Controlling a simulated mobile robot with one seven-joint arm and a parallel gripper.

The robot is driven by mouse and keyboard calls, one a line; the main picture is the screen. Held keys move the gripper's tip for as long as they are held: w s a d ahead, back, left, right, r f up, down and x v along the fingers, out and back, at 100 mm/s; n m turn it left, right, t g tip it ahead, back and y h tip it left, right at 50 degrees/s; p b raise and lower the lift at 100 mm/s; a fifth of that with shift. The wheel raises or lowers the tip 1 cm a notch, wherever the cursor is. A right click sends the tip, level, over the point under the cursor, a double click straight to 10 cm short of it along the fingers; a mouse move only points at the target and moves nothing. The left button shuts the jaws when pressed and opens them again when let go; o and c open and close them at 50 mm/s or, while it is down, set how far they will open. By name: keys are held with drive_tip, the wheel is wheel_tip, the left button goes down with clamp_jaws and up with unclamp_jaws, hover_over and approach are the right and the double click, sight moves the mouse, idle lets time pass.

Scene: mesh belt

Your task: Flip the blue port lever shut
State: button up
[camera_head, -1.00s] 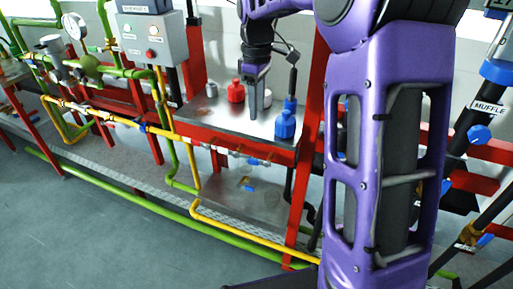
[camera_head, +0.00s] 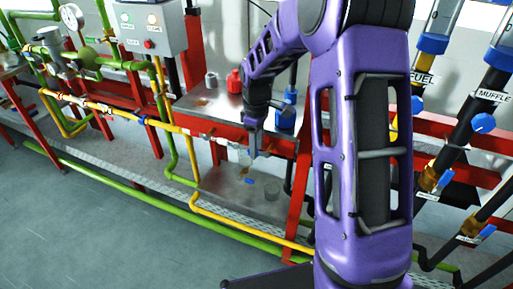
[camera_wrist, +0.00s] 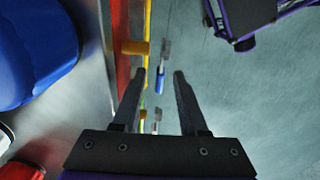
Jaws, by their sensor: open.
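My gripper (camera_head: 254,153) hangs at the front edge of the metal bench, by the red rail. In the wrist view its two fingers (camera_wrist: 160,74) are apart and hold nothing. A small blue lever with a grey metal part (camera_wrist: 160,80) shows in the gap between the fingertips, beyond them. In the head view a small blue handle (camera_head: 249,181) shows below my gripper. I cannot tell which of these is the port lever, and my gripper partly hides the rail fittings.
A blue bottle (camera_head: 286,116), a red bottle (camera_head: 234,81) and a grey one (camera_head: 211,80) stand on the bench (camera_head: 205,103). A red rail (camera_head: 195,124) and yellow pipe (camera_head: 180,128) run in front.

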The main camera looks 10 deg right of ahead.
drive_tip(key=shift+f, duration=0.25)
clamp_jaws()
